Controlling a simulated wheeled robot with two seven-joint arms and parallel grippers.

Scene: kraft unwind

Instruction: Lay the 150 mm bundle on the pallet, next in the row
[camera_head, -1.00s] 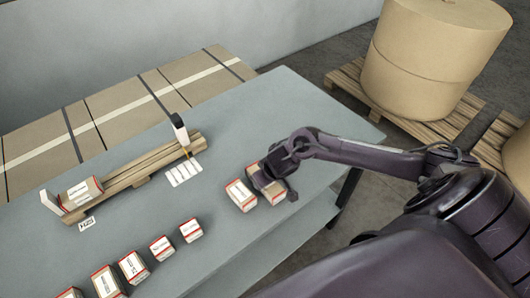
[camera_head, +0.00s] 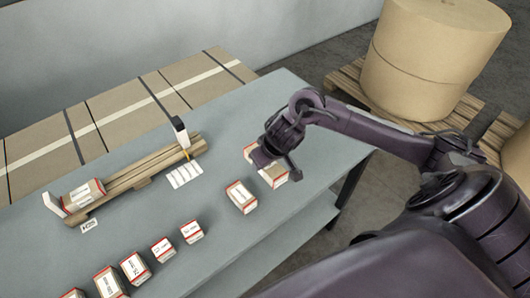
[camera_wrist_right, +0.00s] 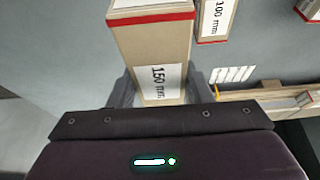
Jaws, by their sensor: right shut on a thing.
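The 150 mm bundle (camera_wrist_right: 155,60), a kraft block with red-edged white labels, is held by my right gripper (camera_wrist_right: 160,88); its "150 mm" label faces the wrist camera. In the head view, my right gripper (camera_head: 270,157) covers the middle of this bundle (camera_head: 276,177), which looks lifted above the table's right part. The pallet (camera_head: 150,168) is a long, narrow wooden one, lying to the left on the table. One red-edged bundle (camera_head: 82,193) lies at its near-left end, by a white end stop (camera_head: 54,204). The rest of its slats look bare. My left gripper is out of view.
A bundle labelled 100 mm (camera_wrist_right: 217,17) stands close beside the held one; it also shows in the head view (camera_head: 241,196). Several bundles (camera_head: 162,249) line the table's front. A dark-topped post (camera_head: 181,133) stands at the pallet's far end, near a striped card (camera_head: 184,174).

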